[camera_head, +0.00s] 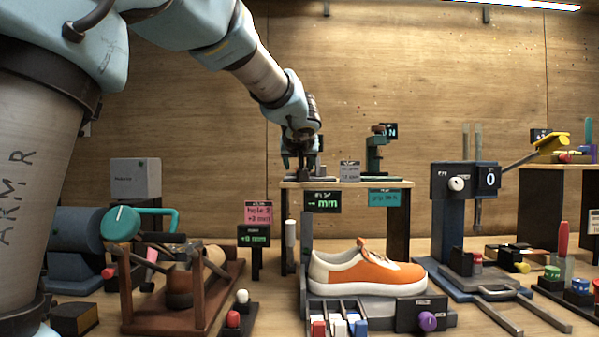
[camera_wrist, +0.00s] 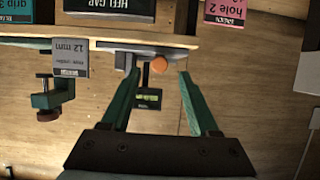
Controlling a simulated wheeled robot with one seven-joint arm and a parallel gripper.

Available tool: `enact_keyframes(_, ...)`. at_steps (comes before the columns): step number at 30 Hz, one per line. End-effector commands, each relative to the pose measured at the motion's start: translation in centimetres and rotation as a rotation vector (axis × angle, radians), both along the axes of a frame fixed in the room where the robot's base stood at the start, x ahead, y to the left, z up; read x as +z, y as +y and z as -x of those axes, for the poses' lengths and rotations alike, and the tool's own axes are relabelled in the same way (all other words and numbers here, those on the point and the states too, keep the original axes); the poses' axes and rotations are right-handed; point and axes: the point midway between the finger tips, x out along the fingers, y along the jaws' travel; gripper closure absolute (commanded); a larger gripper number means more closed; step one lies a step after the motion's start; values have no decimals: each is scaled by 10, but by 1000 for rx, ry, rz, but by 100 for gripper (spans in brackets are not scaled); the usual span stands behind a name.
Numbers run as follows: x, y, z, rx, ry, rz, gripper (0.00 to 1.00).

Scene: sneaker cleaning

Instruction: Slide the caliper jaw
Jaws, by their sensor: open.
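My gripper (camera_head: 300,163) is above the left part of a small raised wooden shelf (camera_head: 291,185). In the wrist view, which looks upside down, its two green fingers (camera_wrist: 160,74) are spread apart with nothing held. What looks like the caliper sits at the shelf, with an orange knob (camera_wrist: 158,64), a grey piece (camera_wrist: 125,61) and a small display with green digits (camera_wrist: 147,99). The knob appears between the fingertips; contact cannot be told. In the head view my gripper largely hides the caliper.
A green clamp (camera_head: 375,153) and a grey "12 mm" card (camera_head: 350,170) stand on the shelf to the right. An orange sneaker (camera_head: 372,271) sits in front and below. A blue press (camera_head: 456,215) stands at right, a wooden frame (camera_head: 185,312) at left.

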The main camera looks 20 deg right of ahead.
Motion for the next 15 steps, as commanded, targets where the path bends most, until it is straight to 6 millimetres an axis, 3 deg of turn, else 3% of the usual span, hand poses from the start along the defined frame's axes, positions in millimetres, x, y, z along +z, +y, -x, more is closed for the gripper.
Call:
enact_keyframes(6,16,17,38,-3,-2,3,39)
enact_keyframes(15,27,28,61,-3,0,-1,39)
